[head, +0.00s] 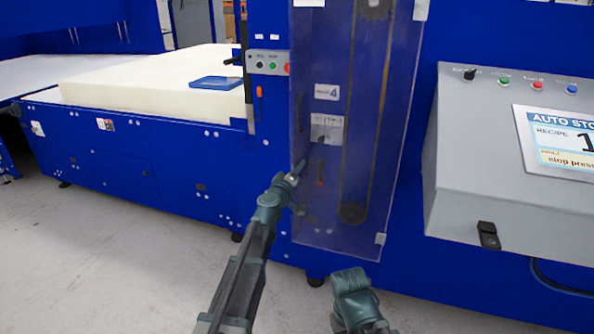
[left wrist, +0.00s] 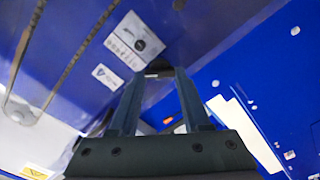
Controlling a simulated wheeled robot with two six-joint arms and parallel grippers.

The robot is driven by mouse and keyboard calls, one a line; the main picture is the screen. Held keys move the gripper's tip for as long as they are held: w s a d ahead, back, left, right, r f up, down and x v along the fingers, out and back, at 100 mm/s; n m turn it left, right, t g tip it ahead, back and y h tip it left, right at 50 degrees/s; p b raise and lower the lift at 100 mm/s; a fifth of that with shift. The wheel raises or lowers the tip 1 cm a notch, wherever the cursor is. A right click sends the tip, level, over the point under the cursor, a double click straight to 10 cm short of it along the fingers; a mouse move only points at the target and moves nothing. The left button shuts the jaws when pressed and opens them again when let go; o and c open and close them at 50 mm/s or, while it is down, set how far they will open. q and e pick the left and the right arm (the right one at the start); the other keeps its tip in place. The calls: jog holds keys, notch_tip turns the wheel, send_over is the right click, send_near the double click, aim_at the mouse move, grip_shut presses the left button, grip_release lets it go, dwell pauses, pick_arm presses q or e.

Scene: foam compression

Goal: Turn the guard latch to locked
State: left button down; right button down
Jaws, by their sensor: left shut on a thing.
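The machine guard (head: 371,120) is a clear, blue-tinted panel over a belt on the blue machine. My left gripper (head: 298,187) is at the guard's lower left edge. It also shows in the left wrist view (left wrist: 158,82), where its two fingers close on a dark piece, the guard latch (left wrist: 158,67). The fingers hide much of the latch, so I cannot tell its turned position. A pale label plate with a dark round mark (left wrist: 135,40) is beside it on the guard. My right gripper's fingers are not in view; only part of my right arm shows at the bottom.
A grey control box (head: 478,170) with a sign juts out at the right. A cream foam block (head: 150,80) with a blue piece (head: 216,83) on it lies on the bed at the left. A small button panel (head: 268,64) is above the latch. The floor in front is clear.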

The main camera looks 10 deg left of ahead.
pick_arm(q)
jog(key=shift+f+n, duration=0.1)
jog(key=shift+n, duration=3.6)
jog(key=shift+c, duration=1.8)
grip_release()
jog(key=shift+s, duration=0.15)
jog(key=s+a, duration=0.2)
jog(key=s, duration=1.1)
jog(key=shift+s+a, duration=0.15)
jog(key=shift+a, duration=0.25)
